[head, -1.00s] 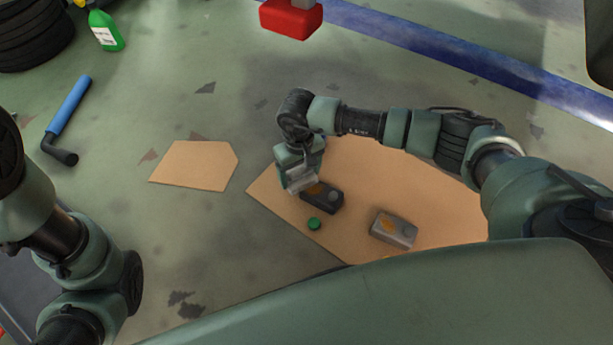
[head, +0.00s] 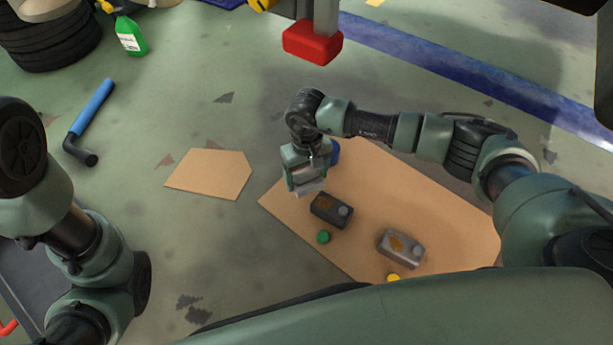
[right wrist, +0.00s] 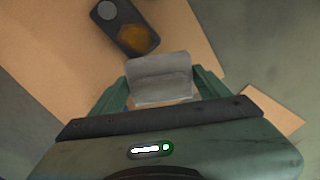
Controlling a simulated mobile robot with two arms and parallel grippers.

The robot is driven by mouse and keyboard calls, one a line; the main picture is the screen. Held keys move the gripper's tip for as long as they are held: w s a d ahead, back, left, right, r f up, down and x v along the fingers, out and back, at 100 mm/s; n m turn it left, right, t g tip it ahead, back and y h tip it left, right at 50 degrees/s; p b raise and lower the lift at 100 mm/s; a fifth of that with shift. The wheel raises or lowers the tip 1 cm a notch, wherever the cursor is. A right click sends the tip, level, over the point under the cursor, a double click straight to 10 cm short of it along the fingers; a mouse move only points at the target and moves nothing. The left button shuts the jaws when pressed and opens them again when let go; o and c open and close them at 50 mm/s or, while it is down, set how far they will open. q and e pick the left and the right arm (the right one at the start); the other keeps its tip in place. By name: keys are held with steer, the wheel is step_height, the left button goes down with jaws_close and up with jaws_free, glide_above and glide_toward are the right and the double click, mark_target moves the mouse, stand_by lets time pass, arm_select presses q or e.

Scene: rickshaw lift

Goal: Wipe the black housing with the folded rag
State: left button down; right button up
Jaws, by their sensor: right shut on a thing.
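The black housing (head: 331,210) lies on the cardboard sheet, with a brownish-orange stain on its top and a grey round cap at one end. It also shows at the top of the right wrist view (right wrist: 125,27). My right gripper (head: 308,186) is shut on the folded rag (right wrist: 160,76), a pale grey pad held between the fingers. In the head view the rag (head: 310,188) is just up and left of the housing; the wrist view shows a small gap between them. My left arm shows at the left, but its gripper is out of view.
A grey housing with an orange stain (head: 401,248) lies to the right on the cardboard sheet (head: 440,205). A green cap (head: 323,237) and a yellow cap (head: 393,278) lie nearby. A blue object (head: 334,152) is partly hidden behind my gripper. A smaller cardboard piece (head: 208,174) lies left.

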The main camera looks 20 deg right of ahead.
mark_target(306, 173)
steer(key=shift+r+p, duration=0.45)
steer(key=shift+r, duration=0.6)
steer(key=shift+r+p, duration=1.1)
steer(key=shift+r, duration=0.4)
